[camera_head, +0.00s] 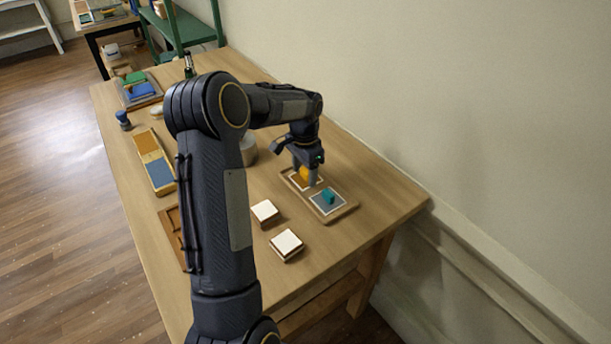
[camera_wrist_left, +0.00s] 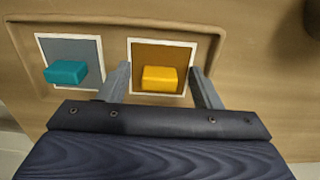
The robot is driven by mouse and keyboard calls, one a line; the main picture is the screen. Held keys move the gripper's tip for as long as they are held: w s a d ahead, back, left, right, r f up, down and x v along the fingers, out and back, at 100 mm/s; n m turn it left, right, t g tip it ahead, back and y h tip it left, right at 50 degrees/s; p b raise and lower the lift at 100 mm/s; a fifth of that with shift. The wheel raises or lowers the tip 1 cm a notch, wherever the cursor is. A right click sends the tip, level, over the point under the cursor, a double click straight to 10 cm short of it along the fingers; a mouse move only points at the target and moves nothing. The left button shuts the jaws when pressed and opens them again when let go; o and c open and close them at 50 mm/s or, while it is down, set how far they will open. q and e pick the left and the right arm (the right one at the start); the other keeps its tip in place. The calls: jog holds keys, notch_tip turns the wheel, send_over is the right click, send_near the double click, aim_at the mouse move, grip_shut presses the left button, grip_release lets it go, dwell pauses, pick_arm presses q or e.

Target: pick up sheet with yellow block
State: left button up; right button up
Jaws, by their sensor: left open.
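A yellow block (camera_wrist_left: 160,78) lies on an orange-brown sheet with a white border (camera_wrist_left: 175,51). The sheet lies in a shallow wooden tray (camera_head: 345,212). In the head view the yellow block (camera_head: 304,172) is partly hidden by my left gripper (camera_head: 306,178). In the left wrist view my left gripper (camera_wrist_left: 163,88) is open, with one finger on each side of the yellow block and a gap to it. A teal block (camera_wrist_left: 66,72) lies on a grey-blue sheet with a white border (camera_wrist_left: 75,47) beside it in the same tray. My right gripper is not in view.
Two white-topped blocks (camera_head: 286,243) stand on the wooden table (camera_head: 335,258) left of the tray. An orange and blue tray (camera_head: 147,143) lies farther left. My left arm hides part of the table. The wall (camera_head: 440,90) is close on the right.

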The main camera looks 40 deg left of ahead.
aim_at(304, 171)
pick_arm(q)
jog(key=shift+c, duration=0.2)
jog(key=c, duration=1)
jog(key=shift+r, duration=0.45)
notch_tip(304, 171, up, 2)
jog(key=shift+r, duration=0.2)
jog(key=s+a+r+b, duration=0.1)
jog(key=s+a+r, duration=0.8)
jog(key=s, duration=0.1)
jog(key=shift+s+a+r, duration=0.15)
jog(key=shift+a+r, duration=0.15)
jog(key=shift+r, duration=0.05)
